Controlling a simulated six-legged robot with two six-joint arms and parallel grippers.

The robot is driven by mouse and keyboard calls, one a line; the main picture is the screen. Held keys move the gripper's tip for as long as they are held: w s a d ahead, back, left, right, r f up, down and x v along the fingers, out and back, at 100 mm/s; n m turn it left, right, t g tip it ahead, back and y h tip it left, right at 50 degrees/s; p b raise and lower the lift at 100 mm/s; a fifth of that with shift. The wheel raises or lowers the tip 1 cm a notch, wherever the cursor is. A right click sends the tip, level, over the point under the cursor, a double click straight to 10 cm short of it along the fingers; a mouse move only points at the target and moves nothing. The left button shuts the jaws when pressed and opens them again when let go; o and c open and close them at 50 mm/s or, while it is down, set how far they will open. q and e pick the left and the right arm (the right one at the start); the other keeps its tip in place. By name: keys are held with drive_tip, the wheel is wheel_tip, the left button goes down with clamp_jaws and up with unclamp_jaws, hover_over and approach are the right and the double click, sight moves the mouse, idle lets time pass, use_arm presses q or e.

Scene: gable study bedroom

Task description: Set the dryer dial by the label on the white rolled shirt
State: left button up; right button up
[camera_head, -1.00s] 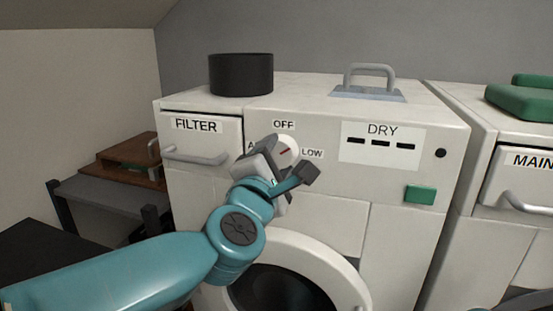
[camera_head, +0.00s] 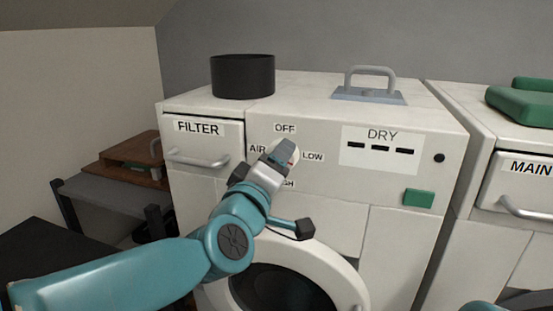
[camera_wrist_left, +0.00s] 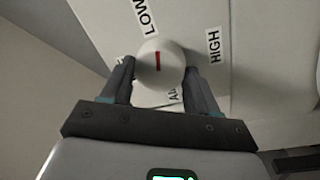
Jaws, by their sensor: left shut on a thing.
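The dryer dial (camera_head: 289,149) is a round white knob on the dryer front, among the labels OFF (camera_head: 285,128), LOW (camera_head: 312,157), AIR (camera_head: 257,148) and a partly covered HIGH (camera_head: 288,184). My left gripper (camera_head: 277,160) is shut on the dial and hides most of it in the head view. In the left wrist view the fingers flank the dial (camera_wrist_left: 160,66). Its red mark runs nearly upright there, roughly along the line between LOW (camera_wrist_left: 145,16) and the partly covered AIR; HIGH (camera_wrist_left: 213,45) lies to the right. No white rolled shirt is in view. My right gripper is not in view.
The filter drawer (camera_head: 201,145) is left of the dial. A DRY panel (camera_head: 382,148) and green button (camera_head: 419,198) are on the right. A black pot (camera_head: 242,76) and a grey handled plate (camera_head: 369,95) are on top. The round door (camera_head: 345,274) is below.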

use_arm(q)
drive_tip(key=shift+r+m+g+y+p, duration=0.2)
drive_tip(key=shift+m+g+p, duration=0.25)
drive_tip(key=shift+m+p, duration=5.95)
drive_tip(key=shift+r+m+g+y+p, duration=0.1)
drive_tip(key=shift+m+g+y+p, duration=0.3)
drive_tip(key=shift+m+p, duration=6)
drive_tip(key=m+b, duration=0.6)
drive_tip(key=m, duration=0.1)
drive_tip(key=shift+b, duration=0.3)
drive_tip(key=o, duration=1.1)
drive_tip(key=shift+c, duration=0.2)
drive_tip(key=shift+f, duration=0.1)
